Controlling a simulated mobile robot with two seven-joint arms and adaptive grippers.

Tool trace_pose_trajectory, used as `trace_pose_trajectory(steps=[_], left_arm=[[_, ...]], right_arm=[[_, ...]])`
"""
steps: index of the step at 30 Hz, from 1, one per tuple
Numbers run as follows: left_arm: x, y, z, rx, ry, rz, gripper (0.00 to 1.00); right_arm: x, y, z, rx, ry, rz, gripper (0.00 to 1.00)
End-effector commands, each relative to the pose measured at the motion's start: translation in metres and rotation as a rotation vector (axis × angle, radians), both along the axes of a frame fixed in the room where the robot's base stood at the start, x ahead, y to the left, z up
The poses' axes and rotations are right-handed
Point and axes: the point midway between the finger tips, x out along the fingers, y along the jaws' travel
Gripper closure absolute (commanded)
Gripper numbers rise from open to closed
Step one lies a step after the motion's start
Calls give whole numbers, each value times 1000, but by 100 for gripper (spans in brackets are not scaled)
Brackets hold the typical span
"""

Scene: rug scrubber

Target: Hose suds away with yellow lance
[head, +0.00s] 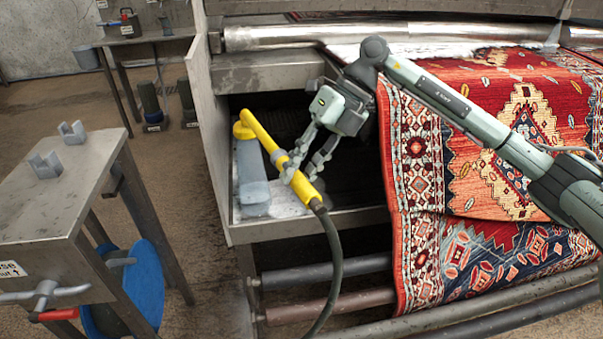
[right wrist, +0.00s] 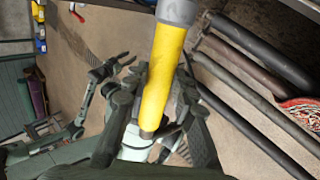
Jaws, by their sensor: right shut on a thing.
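The yellow lance (head: 265,140) slants across the open bay of the machine, its bent head at upper left and a dark hose running down from its lower end. My right gripper (head: 297,178) is shut around the lance's lower part. The lance also shows in the right wrist view (right wrist: 163,85), between the fingers. White suds (head: 285,196) lie on the bay floor beside a grey-blue block (head: 252,180). More white suds (head: 400,50) lie by the roller at the rug's top. What looks like my left gripper (right wrist: 112,68) shows small in the right wrist view; its fingers are unclear.
The red patterned rug (head: 500,110) hangs over the machine's front right of the bay. Rollers (head: 330,275) run below. A metal stand (head: 60,200) with two grey forked holders (head: 72,132), a tap and a blue reel (head: 140,285) stands at left. Open floor lies between.

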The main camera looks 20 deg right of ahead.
Motion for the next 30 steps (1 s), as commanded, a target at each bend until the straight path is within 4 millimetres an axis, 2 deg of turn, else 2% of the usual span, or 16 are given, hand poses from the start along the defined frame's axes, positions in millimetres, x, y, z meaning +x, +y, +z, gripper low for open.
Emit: trace_pose_trajectory(steps=[8,30], left_arm=[[1,0,1,0,-5,-2,60],[-11,1,-19,8,19,-15,60]], right_arm=[[13,-2,3,4,-5,0,100],[43,-8,3,3,-4,-1,100]])
